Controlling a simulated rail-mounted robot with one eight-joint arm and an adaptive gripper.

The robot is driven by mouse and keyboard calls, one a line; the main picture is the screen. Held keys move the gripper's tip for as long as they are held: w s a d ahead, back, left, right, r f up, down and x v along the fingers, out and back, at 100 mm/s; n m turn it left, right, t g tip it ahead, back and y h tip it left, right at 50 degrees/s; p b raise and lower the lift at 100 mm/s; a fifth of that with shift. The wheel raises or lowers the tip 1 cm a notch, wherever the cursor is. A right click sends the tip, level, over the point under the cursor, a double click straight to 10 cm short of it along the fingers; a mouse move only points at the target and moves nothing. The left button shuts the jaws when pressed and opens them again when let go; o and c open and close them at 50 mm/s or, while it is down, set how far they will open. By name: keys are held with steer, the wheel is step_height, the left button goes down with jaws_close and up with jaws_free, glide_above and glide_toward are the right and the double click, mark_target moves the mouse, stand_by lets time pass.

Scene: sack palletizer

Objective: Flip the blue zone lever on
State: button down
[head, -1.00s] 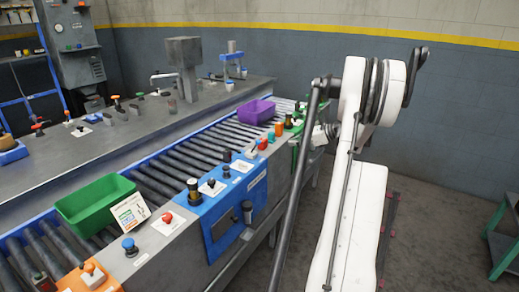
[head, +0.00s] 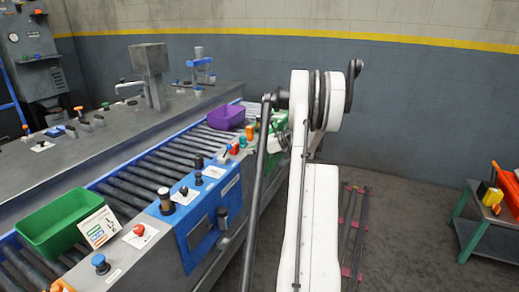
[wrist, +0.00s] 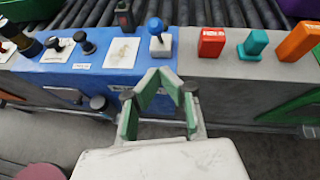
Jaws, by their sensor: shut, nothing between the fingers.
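In the wrist view, a lever with a blue ball knob (wrist: 155,27) stands on a small white base at the right end of the blue panel (wrist: 107,62). It looks nearly upright; I cannot tell whether it is on or off. My gripper (wrist: 161,74) is shut and empty, its green-padded fingertips together just on the near side of the lever, apart from it in the picture. The blue panel (head: 181,224) also shows in the head view, where my arm hides most of my gripper.
Beside the lever are a red block (wrist: 212,41), a teal knob (wrist: 254,44) and an orange block (wrist: 299,41). Black knobs (wrist: 52,43) stand to the left. Rollers run behind, with a green bin (head: 62,226) and purple bin (head: 226,117).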

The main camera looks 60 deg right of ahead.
mark_target(227, 151)
steer(key=w+a, duration=0.1)
steer(key=w, duration=0.5)
steer(key=shift+a, duration=0.25)
steer(key=shift+r, duration=0.15)
